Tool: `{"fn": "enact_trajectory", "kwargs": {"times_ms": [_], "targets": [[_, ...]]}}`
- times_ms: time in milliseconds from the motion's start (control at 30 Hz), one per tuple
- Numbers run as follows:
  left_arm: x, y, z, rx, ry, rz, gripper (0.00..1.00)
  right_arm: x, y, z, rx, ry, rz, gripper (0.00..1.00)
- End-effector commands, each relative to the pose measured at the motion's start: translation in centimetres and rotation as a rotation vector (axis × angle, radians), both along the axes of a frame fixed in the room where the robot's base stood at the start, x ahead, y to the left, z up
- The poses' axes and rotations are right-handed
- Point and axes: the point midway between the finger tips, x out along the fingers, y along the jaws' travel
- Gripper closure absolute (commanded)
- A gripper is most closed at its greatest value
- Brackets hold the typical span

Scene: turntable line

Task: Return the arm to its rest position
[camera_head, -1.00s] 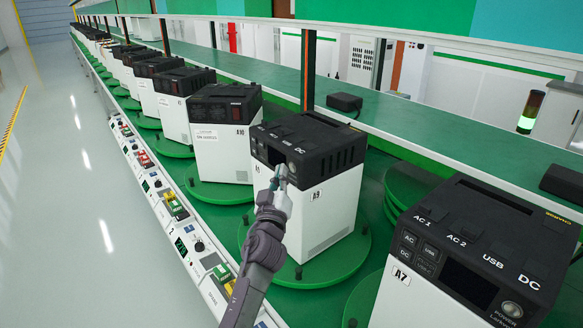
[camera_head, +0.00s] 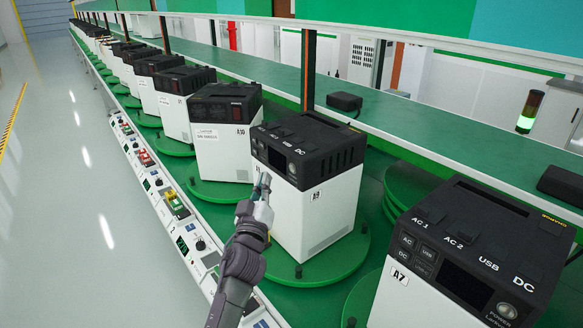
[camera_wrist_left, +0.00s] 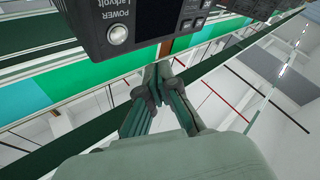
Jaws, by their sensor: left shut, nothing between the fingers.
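My left gripper (camera_head: 263,185) is shut and empty in front of the white and black power unit labelled A9 (camera_head: 318,205). In the head view its fingertips overlap the unit's front left side, just below the black top. I cannot tell whether they touch it. In the left wrist view the shut fingers (camera_wrist_left: 164,72) point at a dark panel (camera_wrist_left: 160,22) with a round power button and a small screen. A gap seems to lie between the fingertips and the panel. My right gripper does not show.
Unit A9 stands on a round green turntable (camera_head: 335,262). Unit A7 (camera_head: 440,262) is close on the right and unit A10 (camera_head: 222,152) is behind on the left. A row of control boxes (camera_head: 182,212) runs along the line's left edge. The grey floor (camera_head: 60,220) on the left is clear.

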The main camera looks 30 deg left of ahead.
Motion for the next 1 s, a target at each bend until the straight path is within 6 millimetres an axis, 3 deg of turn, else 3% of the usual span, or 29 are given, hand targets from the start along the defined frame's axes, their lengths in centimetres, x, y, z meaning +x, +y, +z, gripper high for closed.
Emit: {"fn": "enact_trajectory", "kwargs": {"times_ms": [767, 867, 1000], "targets": [[-0.1, 0.0, -0.2, 0.0, 0.005, 0.003, 1.0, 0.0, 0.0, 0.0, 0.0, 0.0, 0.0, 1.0], [-0.8, 0.0, -1.4, 0.001, 0.057, 0.028, 1.0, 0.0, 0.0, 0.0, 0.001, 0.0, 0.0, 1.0], [-4.0, -0.7, -6.3, 0.011, 0.284, 0.092, 1.0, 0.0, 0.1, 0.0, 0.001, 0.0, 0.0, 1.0]]}}
